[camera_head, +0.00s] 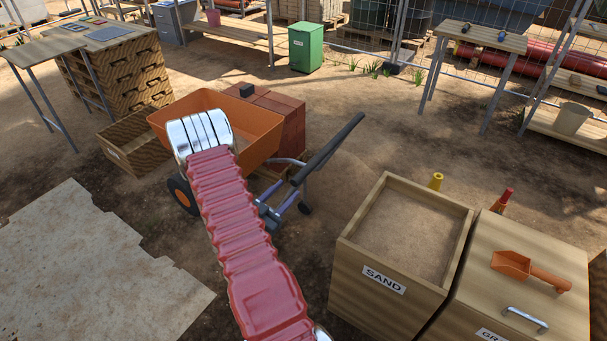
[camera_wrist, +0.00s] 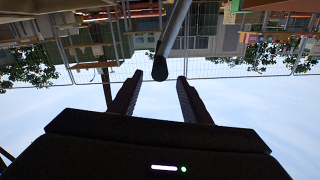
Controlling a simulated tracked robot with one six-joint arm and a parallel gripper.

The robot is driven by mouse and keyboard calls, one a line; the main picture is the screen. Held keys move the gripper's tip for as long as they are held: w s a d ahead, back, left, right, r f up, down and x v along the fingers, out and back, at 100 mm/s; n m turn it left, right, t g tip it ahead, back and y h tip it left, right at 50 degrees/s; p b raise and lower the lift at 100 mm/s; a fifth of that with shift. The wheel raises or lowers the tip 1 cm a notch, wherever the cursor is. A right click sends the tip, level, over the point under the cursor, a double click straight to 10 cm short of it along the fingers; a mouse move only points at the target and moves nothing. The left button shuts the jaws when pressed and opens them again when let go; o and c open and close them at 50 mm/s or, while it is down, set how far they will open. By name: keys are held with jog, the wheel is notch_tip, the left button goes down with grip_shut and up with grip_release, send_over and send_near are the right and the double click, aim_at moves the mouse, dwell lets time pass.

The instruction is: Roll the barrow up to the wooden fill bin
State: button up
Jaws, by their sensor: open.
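The orange barrow (camera_head: 262,133) stands in the middle of the body camera view, its tray partly hidden by my arm. Its wheel (camera_head: 182,196) shows at the left and a dark handle (camera_head: 327,150) reaches up to the right. A low open wooden bin (camera_head: 128,158) with a small unreadable label stands just left of the tray. In the wrist view, which is upside down, my gripper (camera_wrist: 159,80) is open. A grey bar with a dark end (camera_wrist: 160,66), seemingly a barrow handle, shows between the fingertips; I cannot tell if they touch it.
Red bricks (camera_head: 292,118) are stacked behind the barrow. A wooden sand bin (camera_head: 345,262) and a lidded bin with an orange scoop (camera_head: 512,263) stand at the right. Stacked pallets (camera_head: 115,65) stand at the left. A pale board (camera_head: 90,265) lies at the front left. Bare ground is open behind.

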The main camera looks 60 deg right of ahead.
aim_at(304, 173)
jog(key=d, duration=0.3)
jog(key=s+d, duration=0.1)
jog(key=d, duration=0.7)
jog(key=shift+s+d, duration=0.2)
jog(key=shift+s, duration=0.2)
grip_shut()
jog(key=shift+a, duration=0.15)
dwell(0.8)
